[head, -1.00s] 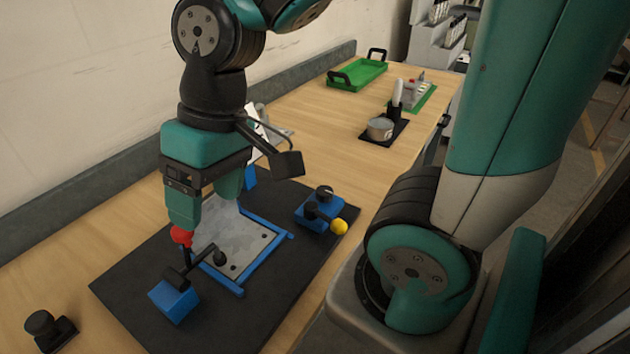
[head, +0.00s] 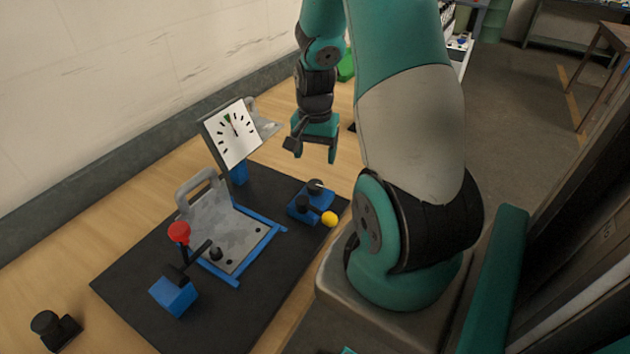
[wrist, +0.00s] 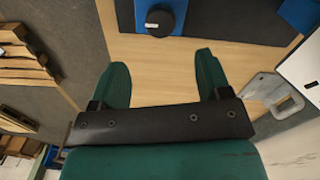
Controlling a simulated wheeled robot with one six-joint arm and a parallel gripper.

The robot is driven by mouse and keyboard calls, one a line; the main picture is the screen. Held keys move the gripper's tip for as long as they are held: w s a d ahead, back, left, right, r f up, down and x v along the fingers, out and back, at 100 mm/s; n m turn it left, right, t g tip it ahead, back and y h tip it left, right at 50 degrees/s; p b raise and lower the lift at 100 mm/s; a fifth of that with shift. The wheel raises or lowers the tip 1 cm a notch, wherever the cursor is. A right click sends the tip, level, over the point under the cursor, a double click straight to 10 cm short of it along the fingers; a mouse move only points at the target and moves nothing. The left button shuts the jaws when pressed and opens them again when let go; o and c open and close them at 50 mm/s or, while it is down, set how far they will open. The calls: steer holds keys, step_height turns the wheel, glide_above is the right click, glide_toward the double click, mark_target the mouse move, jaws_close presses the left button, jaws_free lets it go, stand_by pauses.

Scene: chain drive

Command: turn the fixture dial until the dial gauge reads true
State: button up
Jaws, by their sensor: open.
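The dial gauge (head: 240,147) stands tilted at the back of the black mat, its white face showing black ticks and a small green sector near the top. Its needle points roughly upward close to the green; I cannot tell the exact reading. The blue fixture block (head: 299,211) with black knobs, a pale pointer and a yellow ball (head: 329,219) sits at the mat's right. My gripper (head: 315,155) is open and empty, above and behind that block. In the wrist view one black knob (wrist: 160,18) on blue shows beyond my open fingers (wrist: 163,70).
A grey metal plate (head: 236,240) with a raised handle lies in a blue frame on the mat (head: 130,282). At its front stands a clamp with a red knob (head: 179,232) on a blue block (head: 172,297). A black knob piece (head: 52,328) sits at lower left.

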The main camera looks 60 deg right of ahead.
mark_target(315, 184)
step_height(315, 184, down, 10)
steer(key=shift+r+p, duration=0.1)
steer(key=shift+p, duration=0.5)
steer(key=c, duration=0.9)
